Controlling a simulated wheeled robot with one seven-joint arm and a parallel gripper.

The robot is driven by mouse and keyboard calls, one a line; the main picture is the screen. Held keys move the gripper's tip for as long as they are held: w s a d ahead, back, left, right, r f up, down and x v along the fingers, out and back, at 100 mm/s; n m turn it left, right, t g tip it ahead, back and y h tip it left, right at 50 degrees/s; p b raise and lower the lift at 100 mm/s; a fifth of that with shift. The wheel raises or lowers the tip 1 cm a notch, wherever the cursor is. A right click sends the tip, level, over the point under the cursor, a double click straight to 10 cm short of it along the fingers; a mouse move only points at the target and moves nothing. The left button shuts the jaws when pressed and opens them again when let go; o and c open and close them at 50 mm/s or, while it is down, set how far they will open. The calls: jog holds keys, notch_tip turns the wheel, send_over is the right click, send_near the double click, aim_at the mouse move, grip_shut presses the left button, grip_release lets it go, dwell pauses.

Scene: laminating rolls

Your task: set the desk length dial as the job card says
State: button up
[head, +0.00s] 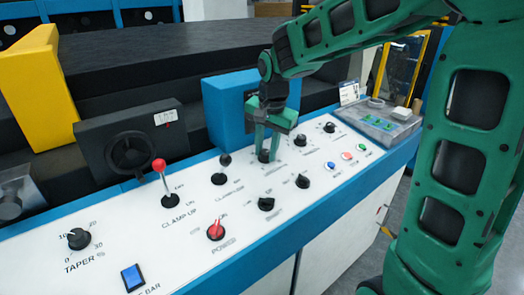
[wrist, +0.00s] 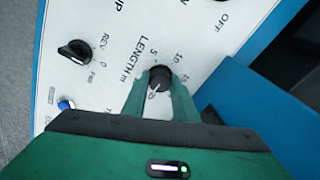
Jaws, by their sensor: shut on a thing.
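The length dial (wrist: 159,78) is a round black knob with a white pointer line. In the wrist view its label reads "LENGTH m", with scale numbers around it partly covered by my fingers. The pointer appears to aim toward the lower left of the wrist view, near a 0-like mark. My gripper (wrist: 160,98) is shut on the dial, one green finger on each side. In the head view my gripper (head: 264,150) points down onto the dial (head: 263,157) on the white panel. A small white card (head: 349,92) stands at the panel's far right; its writing is too small to read.
A REV/0/FWD knob (wrist: 76,52) and a blue button (wrist: 66,103) are near the dial. A blue block (head: 226,108) rises behind.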

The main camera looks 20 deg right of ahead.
jog(key=n, duration=0.6)
jog(key=shift+d, duration=0.35)
jog(key=n, duration=0.5)
jog(key=shift+w+r+n, duration=0.1)
jog(key=shift+w+n, duration=0.05)
jog(key=shift+n, duration=0.25)
jog(key=n, duration=0.6)
jog(key=shift+a+y, duration=0.1)
jog(key=shift+y, duration=0.3)
jog(key=n, duration=0.4)
jog(key=shift+a, duration=0.1)
jog(key=shift+n, duration=1)
jog(key=shift+a+n, duration=0.15)
jog(key=shift+n, duration=0.15)
jog(key=o, duration=1.1)
jog(key=shift+c, duration=0.2)
